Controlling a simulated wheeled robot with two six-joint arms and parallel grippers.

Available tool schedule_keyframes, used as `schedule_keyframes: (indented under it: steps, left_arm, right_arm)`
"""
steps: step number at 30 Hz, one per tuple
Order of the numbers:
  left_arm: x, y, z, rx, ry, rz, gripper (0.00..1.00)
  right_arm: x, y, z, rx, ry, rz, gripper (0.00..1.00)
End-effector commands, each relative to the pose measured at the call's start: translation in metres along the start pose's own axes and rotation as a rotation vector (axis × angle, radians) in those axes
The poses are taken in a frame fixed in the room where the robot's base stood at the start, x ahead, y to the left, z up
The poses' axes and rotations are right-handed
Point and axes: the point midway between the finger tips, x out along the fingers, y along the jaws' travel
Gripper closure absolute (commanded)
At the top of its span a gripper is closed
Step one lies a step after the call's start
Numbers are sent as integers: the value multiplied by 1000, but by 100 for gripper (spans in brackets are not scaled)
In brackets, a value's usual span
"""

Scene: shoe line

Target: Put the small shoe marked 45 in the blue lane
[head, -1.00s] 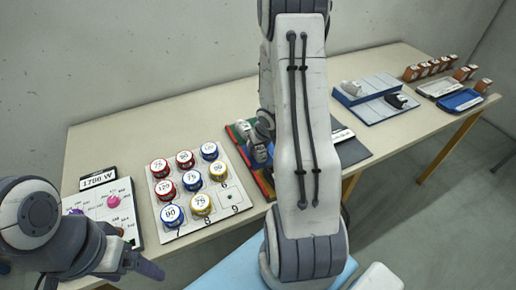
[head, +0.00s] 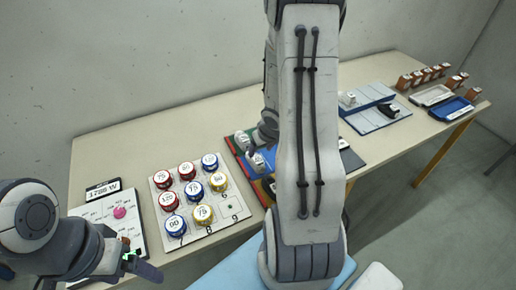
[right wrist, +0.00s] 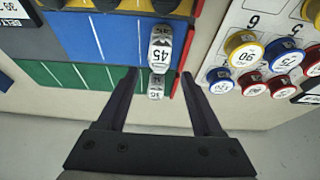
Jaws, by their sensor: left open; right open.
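The shoe marked 45 (right wrist: 160,48), white and grey, lies in the blue lane (right wrist: 110,35) at its end by the red strip. It also shows in the head view (head: 259,161). A second pale shoe (right wrist: 156,86) lies in the green lane (right wrist: 70,75); its number is hard to read. My right gripper (right wrist: 159,74) is open and empty; its fingertips are on either side of the lower end of the 45 shoe, with gaps on both sides. My left gripper (head: 145,268) is open and empty at the lower left, in front of the table.
A dark shoe (right wrist: 166,5) is partly seen at the yellow lane. A board of numbered coloured discs (head: 240,213) stands left of the lanes. A blue rack with a pale and a black shoe (head: 386,108) and trays (head: 457,108) lie farther right. My right arm hides part of the lanes.

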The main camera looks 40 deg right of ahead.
Motion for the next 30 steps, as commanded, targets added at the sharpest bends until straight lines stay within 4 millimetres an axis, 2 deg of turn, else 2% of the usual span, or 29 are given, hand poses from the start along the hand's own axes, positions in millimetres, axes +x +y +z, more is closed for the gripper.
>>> schedule_keyframes:
  steps: [1, 4, 13, 17, 20, 24, 26, 30]
  left_arm:
    - [-11, 1, -1, 0, 0, 0, 15]
    - [-17, 1, -1, 0, 0, 0, 15]
    - [-19, 1, -1, -1, 0, 0, 15]
    - [-19, 1, -1, -1, 0, 0, 15]
    - [-19, 1, -1, -1, 0, 0, 15]
    - [-19, 1, -1, -1, 0, 0, 15]
    - [-19, 1, -1, -1, 0, 0, 15]
    - [-19, 1, -1, -1, 0, 0, 15]
  right_arm:
    - [-14, 0, -2, 0, 1, 0, 32]
    - [-24, 0, -1, 1, 0, 0, 32]
    - [-30, -1, 0, -2, 0, 0, 32]
    - [-37, -16, -8, -50, -4, 18, 32]
    - [-54, -49, -19, -136, -15, 44, 32]
    - [-93, -116, -18, -284, -49, 60, 32]
    - [-112, -147, -9, -349, -69, 49, 32]
    - [-159, -212, 33, -504, -135, -19, 32]
